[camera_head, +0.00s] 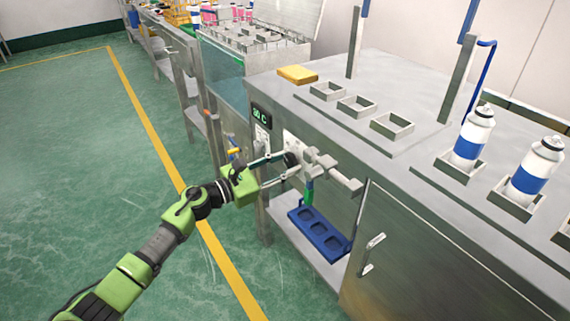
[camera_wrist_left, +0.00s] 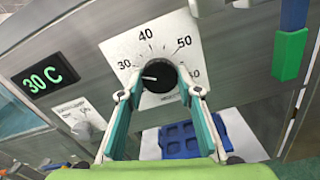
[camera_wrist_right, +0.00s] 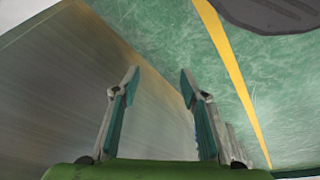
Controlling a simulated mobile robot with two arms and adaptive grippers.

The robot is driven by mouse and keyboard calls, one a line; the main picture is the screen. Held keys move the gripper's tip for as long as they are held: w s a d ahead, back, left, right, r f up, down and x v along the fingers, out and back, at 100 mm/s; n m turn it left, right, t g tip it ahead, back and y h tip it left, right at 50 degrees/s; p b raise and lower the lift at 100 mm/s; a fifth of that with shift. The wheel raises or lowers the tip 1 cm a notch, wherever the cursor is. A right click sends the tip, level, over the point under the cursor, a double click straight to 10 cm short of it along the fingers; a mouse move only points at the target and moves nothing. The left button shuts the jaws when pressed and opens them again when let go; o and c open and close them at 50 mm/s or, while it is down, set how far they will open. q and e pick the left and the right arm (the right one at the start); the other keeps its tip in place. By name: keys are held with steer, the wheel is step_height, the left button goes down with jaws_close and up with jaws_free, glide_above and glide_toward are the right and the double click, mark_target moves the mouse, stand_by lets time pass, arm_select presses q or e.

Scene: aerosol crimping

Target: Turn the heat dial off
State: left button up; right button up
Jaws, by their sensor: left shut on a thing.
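The black heat dial (camera_wrist_left: 160,73) sits on a white scale plate (camera_wrist_left: 147,42) marked with temperature numbers, on the front of the steel bench. It also shows in the head view (camera_head: 291,159). Its white pointer mark points left, close to and slightly below the 30. The green display (camera_wrist_left: 45,78) reads 30 C in the left wrist view. My left gripper (camera_head: 281,168) has its two fingers on either side of the dial and is shut on it. My right gripper (camera_wrist_right: 158,77) shows only in its own wrist view, with fingers apart and nothing between them.
A blue tray (camera_head: 318,236) sits on the shelf below the dial. A green-ended blue lever (camera_wrist_left: 289,53) hangs right of the dial. A door handle (camera_head: 371,254) juts out further right. Spray cans (camera_head: 473,138) stand on top. The green floor is clear.

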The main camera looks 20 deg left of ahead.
arm_select(q)
steer(key=shift+n, duration=0.9)
steer(key=n+p, duration=0.3)
steer(key=n, duration=0.5)
steer(key=shift+r+n, duration=0.15)
steer(key=shift+n, duration=0.25)
steer(key=shift+n+p, duration=0.45)
steer(key=shift+n, duration=0.25)
arm_select(e)
step_height(320, 180, down, 14)
steer(key=s, duration=0.2)
steer(key=shift+r+g, duration=0.2)
steer(key=shift+g, duration=0.2)
arm_select(q)
steer(key=o, duration=1.1)
steer(key=shift+s, duration=0.15)
arm_select(e)
steer(key=shift+w, duration=0.1)
